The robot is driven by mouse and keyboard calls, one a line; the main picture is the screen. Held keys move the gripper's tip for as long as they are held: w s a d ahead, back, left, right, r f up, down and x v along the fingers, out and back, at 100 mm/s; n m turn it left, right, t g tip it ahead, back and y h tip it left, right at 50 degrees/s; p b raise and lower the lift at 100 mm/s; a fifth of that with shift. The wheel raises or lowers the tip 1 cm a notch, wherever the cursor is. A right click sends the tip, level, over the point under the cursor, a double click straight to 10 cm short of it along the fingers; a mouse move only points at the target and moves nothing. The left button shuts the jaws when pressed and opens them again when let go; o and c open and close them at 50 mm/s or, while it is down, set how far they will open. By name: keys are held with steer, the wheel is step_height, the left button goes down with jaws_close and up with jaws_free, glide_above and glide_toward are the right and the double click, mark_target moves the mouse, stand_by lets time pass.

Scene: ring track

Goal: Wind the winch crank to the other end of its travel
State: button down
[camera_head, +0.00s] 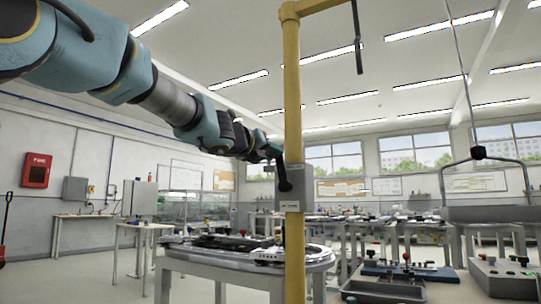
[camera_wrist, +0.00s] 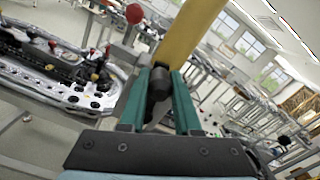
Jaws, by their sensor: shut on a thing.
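The winch is a grey box (camera_head: 294,186) on a yellow post (camera_head: 292,110) in the middle of the head view. Its dark crank arm (camera_head: 283,176) shows at the left side of the box, pointing up and slightly left. My gripper (camera_head: 271,152) reaches in from the upper left and is at the crank's upper end. In the wrist view, the two green fingers of my gripper (camera_wrist: 158,98) are shut on the crank's dark round handle (camera_wrist: 158,82). The yellow post (camera_wrist: 188,35) is right behind it. The fingers partly hide the handle.
A cable with a dark block (camera_head: 478,153) hangs at right, its bail holding a grey tray (camera_head: 490,214). A round-edged table (camera_head: 230,256) with a track stands behind the post. Benches and a grey bin (camera_head: 384,290) are at lower right. The floor at lower left is mostly clear.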

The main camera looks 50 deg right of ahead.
steer(key=shift+s+d+r, duration=0.1)
steer(key=shift+s, duration=0.2)
steer(key=c, duration=0.8)
jaws_free()
steer(key=shift+c, duration=0.2)
steer(key=shift+o, duration=1.1)
steer(key=shift+w, duration=0.1)
steer(key=b+v, duration=0.1)
steer(key=v, duration=1)
